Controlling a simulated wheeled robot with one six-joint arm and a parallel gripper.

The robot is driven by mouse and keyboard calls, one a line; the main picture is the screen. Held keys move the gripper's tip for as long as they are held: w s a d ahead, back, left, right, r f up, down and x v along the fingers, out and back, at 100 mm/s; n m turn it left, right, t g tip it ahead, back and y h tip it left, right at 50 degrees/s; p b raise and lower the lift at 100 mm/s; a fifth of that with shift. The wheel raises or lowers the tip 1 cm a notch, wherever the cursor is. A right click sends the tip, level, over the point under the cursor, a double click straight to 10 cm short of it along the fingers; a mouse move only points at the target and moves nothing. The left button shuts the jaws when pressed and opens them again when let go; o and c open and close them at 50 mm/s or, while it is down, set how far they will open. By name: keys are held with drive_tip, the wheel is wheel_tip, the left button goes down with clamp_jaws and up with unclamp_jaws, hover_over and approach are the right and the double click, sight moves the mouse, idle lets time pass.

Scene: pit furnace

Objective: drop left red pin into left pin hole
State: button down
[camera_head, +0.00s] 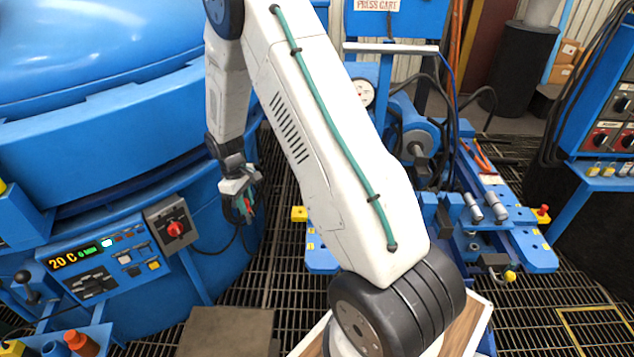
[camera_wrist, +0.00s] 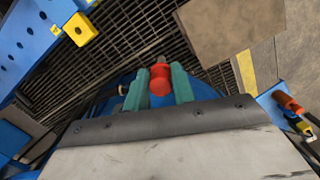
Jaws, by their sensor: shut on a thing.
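My gripper (camera_head: 243,203) hangs beside the blue furnace, to the left of the press cart. In the wrist view its green fingers (camera_wrist: 160,86) are shut on a red pin (camera_wrist: 160,76) with a round head; only a little of the pin shows in the head view. A yellow block (camera_head: 299,214) with a dark hole-like spot sits at the left edge of the blue press cart (camera_head: 322,258). The block also shows at the upper left in the wrist view (camera_wrist: 80,29), apart from the pin. The gripper is to the left of this block in the head view.
The furnace (camera_head: 110,120) with its control panel (camera_head: 105,262) fills the left. An orange-red object (camera_head: 80,342) stands at the lower left. Another red knob-topped piece (camera_head: 541,211) is at the cart's right. Open grating (camera_head: 275,285) lies between furnace and cart.

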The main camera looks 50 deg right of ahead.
drive_tip(key=s+d+f+n, duration=0.1)
drive_tip(key=s+d+n, duration=0.2)
drive_tip(key=d, duration=0.6)
drive_tip(key=s+d+f+n, duration=0.2)
drive_tip(key=d+n, duration=0.2)
drive_tip(key=d, duration=0.5)
drive_tip(key=s+d+f+n, duration=0.1)
drive_tip(key=s+d+n, duration=0.2)
drive_tip(key=d, duration=0.6)
wheel_tip(320, 180, down, 11)
drive_tip(key=shift+w+t+h, duration=0.25)
drive_tip(key=shift+t+h, duration=0.15)
drive_tip(key=shift+r, duration=0.1)
drive_tip(key=c, duration=1.1)
unclamp_jaws()
drive_tip(key=shift+r, duration=0.1)
drive_tip(key=r, duration=0.7)
drive_tip(key=shift+w+a+r, duration=0.1)
drive_tip(key=shift+a+r, duration=0.15)
drive_tip(key=shift+a, duration=0.15)
